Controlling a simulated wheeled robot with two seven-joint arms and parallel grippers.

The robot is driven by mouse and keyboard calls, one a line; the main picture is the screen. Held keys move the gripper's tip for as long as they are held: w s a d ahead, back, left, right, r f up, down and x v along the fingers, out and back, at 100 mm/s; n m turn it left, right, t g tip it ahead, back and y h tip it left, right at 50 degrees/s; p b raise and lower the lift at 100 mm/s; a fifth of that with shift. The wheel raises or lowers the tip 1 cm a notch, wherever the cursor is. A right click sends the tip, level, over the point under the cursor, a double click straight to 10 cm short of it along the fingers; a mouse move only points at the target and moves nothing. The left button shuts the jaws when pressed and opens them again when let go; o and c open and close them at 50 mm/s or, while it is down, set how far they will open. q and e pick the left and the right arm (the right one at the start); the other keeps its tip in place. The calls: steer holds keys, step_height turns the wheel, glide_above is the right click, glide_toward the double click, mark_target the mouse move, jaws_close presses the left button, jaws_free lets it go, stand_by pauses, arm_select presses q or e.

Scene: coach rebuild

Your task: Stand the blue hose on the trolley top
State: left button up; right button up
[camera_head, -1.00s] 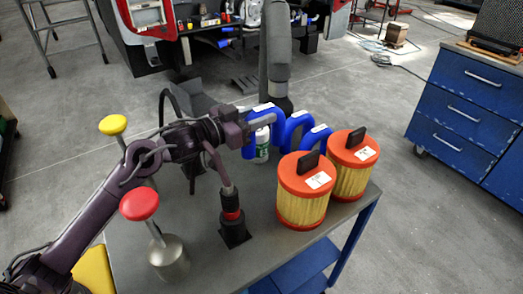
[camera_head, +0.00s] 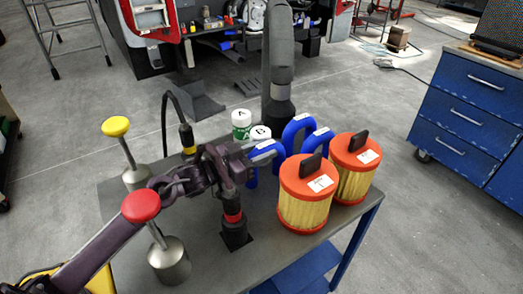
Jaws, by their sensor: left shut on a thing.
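My left gripper (camera_head: 248,157) is shut on a blue hose (camera_head: 268,152), a bent tube with a white label on top. The hose is upright just above or on the trolley top (camera_head: 205,262); I cannot tell whether its lower ends touch, as my gripper and the red-banded black hose partly hide it. Two more blue hoses (camera_head: 297,130) (camera_head: 318,142) stand behind and to the right of it. My right gripper is not in view.
Two orange-lidded yellow filters (camera_head: 305,205) (camera_head: 355,180) stand at the right. A red-banded black hose (camera_head: 232,205) is close in front of my gripper. White bottles (camera_head: 241,120) and a thick grey hose (camera_head: 278,70) stand behind. Red-topped (camera_head: 140,206) and yellow-topped (camera_head: 116,127) plungers stand left.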

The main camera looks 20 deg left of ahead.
arm_select(q)
steer(key=shift+f, duration=0.15)
steer(key=o, duration=1.2)
steer(key=v, duration=1.2)
steer(key=shift+r, duration=0.25)
